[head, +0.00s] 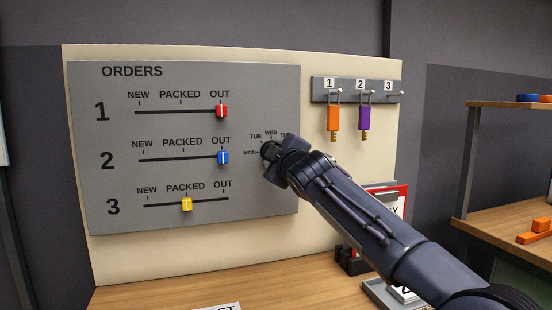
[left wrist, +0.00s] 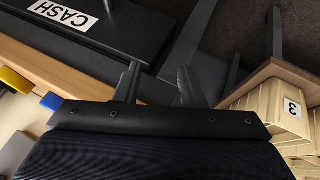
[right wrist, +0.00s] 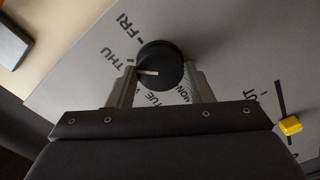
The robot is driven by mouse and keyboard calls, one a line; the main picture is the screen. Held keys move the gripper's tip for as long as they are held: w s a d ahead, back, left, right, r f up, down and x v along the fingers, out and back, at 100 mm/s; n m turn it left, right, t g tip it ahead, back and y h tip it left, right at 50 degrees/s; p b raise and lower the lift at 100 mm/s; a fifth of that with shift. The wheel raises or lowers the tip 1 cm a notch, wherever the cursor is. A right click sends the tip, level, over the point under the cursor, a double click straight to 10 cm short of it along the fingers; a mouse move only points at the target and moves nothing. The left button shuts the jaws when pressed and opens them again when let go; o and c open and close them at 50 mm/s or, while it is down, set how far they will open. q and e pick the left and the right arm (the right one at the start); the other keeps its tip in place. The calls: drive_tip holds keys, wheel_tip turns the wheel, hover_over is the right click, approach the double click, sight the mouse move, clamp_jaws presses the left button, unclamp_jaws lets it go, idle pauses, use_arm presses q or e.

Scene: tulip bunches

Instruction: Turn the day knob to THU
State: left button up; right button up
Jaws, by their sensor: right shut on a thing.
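The black day knob (right wrist: 160,58) sits on the grey orders board (head: 180,175). My right gripper (head: 272,152) is at the knob, hiding most of it in the head view. In the right wrist view, my right gripper (right wrist: 160,85) has one finger on each side of the knob and is shut on it. The knob's white pointer line points left, close to the THU label (right wrist: 114,62). FRI, TUE and MON also show; WED is hidden there but shows in the head view (head: 271,133). My left gripper (left wrist: 157,85) is open and empty, away from the board.
A shelf (head: 510,220) stands at right. A CASH box (left wrist: 95,30) lies near my left gripper.

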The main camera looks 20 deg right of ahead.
drive_tip(key=shift+f, duration=0.1)
idle(0.5)
drive_tip(key=o, duration=1)
drive_tip(key=shift+s, duration=0.1)
drive_tip(key=s+b, duration=0.2)
drive_tip(key=s, duration=0.5)
drive_tip(key=shift+s+d, duration=0.15)
drive_tip(key=shift+s, duration=0.15)
